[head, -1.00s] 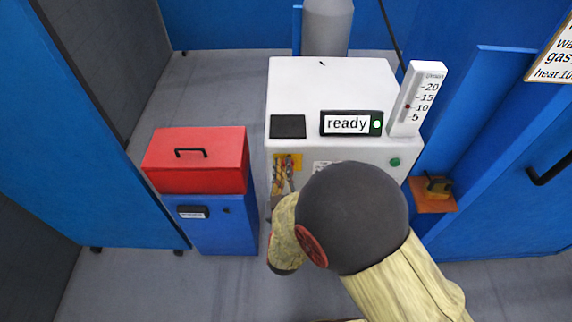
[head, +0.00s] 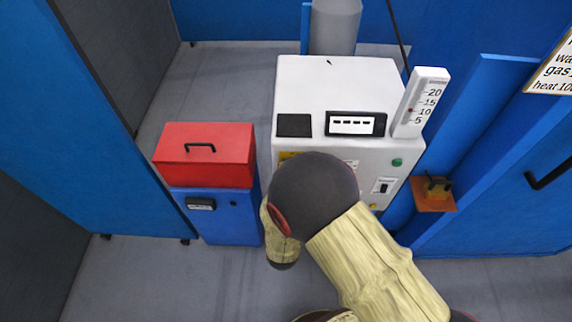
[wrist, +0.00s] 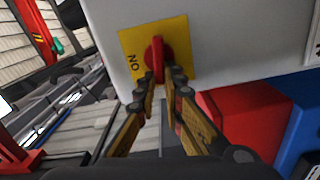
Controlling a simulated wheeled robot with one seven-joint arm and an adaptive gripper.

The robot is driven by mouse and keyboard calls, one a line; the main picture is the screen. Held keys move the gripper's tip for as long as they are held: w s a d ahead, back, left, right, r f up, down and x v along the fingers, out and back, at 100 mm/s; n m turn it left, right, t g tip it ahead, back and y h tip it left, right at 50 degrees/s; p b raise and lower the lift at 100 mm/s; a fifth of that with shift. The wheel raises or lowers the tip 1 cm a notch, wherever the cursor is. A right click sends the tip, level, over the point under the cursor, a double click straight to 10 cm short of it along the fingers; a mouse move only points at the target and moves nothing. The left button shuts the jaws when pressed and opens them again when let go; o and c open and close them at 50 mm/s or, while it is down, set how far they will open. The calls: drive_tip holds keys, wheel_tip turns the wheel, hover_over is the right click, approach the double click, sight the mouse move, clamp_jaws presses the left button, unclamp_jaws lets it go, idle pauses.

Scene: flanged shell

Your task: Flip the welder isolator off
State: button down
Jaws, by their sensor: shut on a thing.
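The welder isolator is a red handle (wrist: 156,57) on a yellow plate (wrist: 178,34) on the white welder's side. In the wrist view the lettering "ON" shows on the plate, left of the handle. My gripper (wrist: 165,80) is shut on the red handle, with a fingertip on either side of its lower end. The fingertips partly hide the handle. The white welder (head: 340,85) also shows in the head view, its display (head: 355,124) showing dashes. There my arm hides the handle and gripper; only a yellow plate edge (head: 287,155) shows.
A red toolbox (head: 205,155) sits on a blue cabinet (head: 225,220), left of the welder. An orange bracket (head: 433,196) is at right. Floor shows at lower left.

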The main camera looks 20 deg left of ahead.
drive_tip(key=shift+a+f+n+p, duration=0.1)
drive_tip(key=shift+n+p, duration=0.1)
drive_tip(key=shift+n, duration=0.3)
drive_tip(key=shift+f+n+p, duration=0.1)
drive_tip(key=shift+n+p, duration=0.05)
drive_tip(key=shift+n, duration=0.35)
drive_tip(key=c, duration=1.9)
unclamp_jaws()
drive_tip(key=v, duration=1.2)
